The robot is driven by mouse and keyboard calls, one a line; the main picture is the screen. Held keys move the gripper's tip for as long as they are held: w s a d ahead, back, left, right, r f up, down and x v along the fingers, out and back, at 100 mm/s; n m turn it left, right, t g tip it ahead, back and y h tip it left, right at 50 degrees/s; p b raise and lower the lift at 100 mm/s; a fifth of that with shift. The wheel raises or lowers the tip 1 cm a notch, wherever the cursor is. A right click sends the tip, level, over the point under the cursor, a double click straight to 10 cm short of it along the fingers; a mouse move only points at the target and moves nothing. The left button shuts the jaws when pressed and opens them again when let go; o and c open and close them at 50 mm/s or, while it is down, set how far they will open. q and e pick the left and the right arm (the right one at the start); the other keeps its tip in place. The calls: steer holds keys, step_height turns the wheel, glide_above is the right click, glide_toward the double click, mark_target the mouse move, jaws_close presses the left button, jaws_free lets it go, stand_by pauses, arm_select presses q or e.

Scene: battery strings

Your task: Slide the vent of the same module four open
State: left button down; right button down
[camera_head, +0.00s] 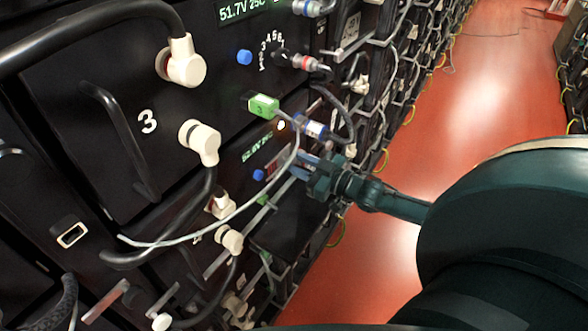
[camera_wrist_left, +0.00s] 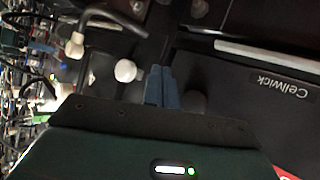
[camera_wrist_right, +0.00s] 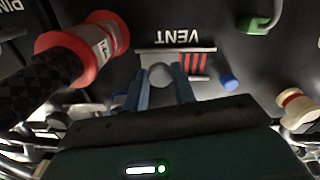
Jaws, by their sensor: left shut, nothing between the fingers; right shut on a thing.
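The vent (camera_wrist_right: 195,64) shows in the right wrist view under an upside-down "VENT" label, with red stripes on the right of its plate. Its round grey knob (camera_wrist_right: 160,75) sits between the two blue fingers of my right gripper (camera_wrist_right: 164,88), which is shut on it. In the head view, my right gripper (camera_head: 303,168) is at the front of the module (camera_head: 290,225) below the one marked 3, and it partly hides the vent. My left gripper (camera_wrist_left: 160,84) is shut and empty in the left wrist view, close to dark casings. It is not seen in the head view.
A red-collared plug (camera_wrist_right: 100,48) and a blue button (camera_wrist_right: 229,82) flank the vent.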

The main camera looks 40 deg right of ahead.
steer(key=c, duration=1.1)
jaws_free()
steer(key=shift+w+d, duration=0.1)
steer(key=shift+d, duration=0.1)
steer(key=p+v, duration=0.1)
steer(key=v, duration=1.2)
